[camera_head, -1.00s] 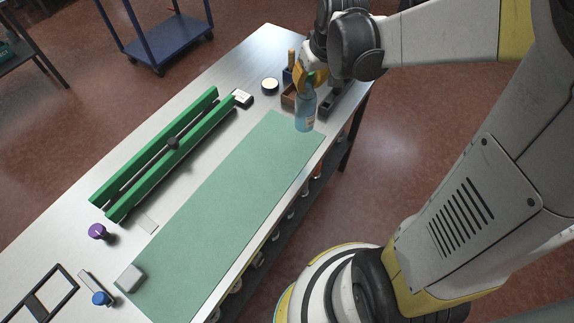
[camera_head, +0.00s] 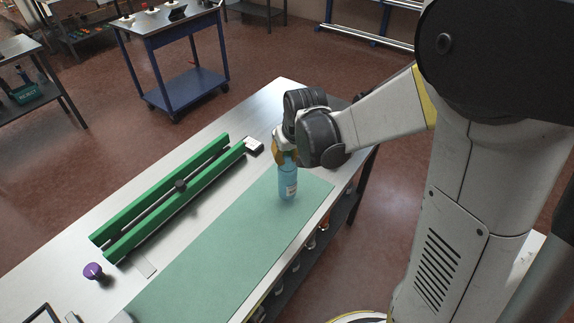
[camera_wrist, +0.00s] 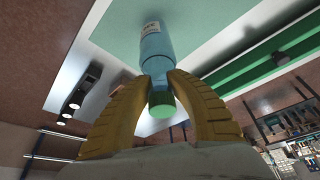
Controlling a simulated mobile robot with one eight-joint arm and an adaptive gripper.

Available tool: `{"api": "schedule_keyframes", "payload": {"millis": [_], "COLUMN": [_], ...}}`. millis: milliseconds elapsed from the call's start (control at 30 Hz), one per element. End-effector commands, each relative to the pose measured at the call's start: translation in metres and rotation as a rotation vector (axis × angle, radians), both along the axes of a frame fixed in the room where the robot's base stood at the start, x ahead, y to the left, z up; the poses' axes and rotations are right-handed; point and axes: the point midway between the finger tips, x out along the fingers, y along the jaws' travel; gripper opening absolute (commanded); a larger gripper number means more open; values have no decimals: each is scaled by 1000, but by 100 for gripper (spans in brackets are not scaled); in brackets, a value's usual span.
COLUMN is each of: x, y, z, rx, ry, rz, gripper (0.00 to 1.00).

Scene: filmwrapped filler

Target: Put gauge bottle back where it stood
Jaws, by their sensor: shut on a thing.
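The gauge bottle (camera_head: 288,184) is light blue with a pale label and stands upright over the far end of the green mat. In the wrist view the bottle (camera_wrist: 155,46) shows its green cap (camera_wrist: 161,104) towards me. My gripper (camera_head: 286,160) is above it, its yellow fingers shut on the bottle's neck; the fingers (camera_wrist: 158,80) also show in the wrist view. I cannot tell whether the bottle's base touches the mat. The green mat (camera_head: 215,250) lies flat along the bench.
Two green rails (camera_head: 165,200) with a dark knob between them lie left of the mat. A purple-topped knob (camera_head: 94,271) and a small white-topped block (camera_head: 254,146) are on the metal bench (camera_head: 262,105). My arm hides the bench's far right end. A blue cart (camera_head: 180,75) stands beyond.

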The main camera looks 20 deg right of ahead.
Motion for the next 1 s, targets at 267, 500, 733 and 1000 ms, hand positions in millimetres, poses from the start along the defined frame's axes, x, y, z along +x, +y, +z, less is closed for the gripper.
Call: {"api": "schedule_keyframes", "payload": {"millis": [267, 500, 733, 1000], "x": [0, 0, 0, 0], "y": [0, -1, -1, -1], "z": [-35, -35, -37, -35], "rx": [0, 0, 0, 0], "ry": [0, 0, 0, 0], "rz": [0, 0, 0, 1], "gripper": [0, 0, 43, 43]}}
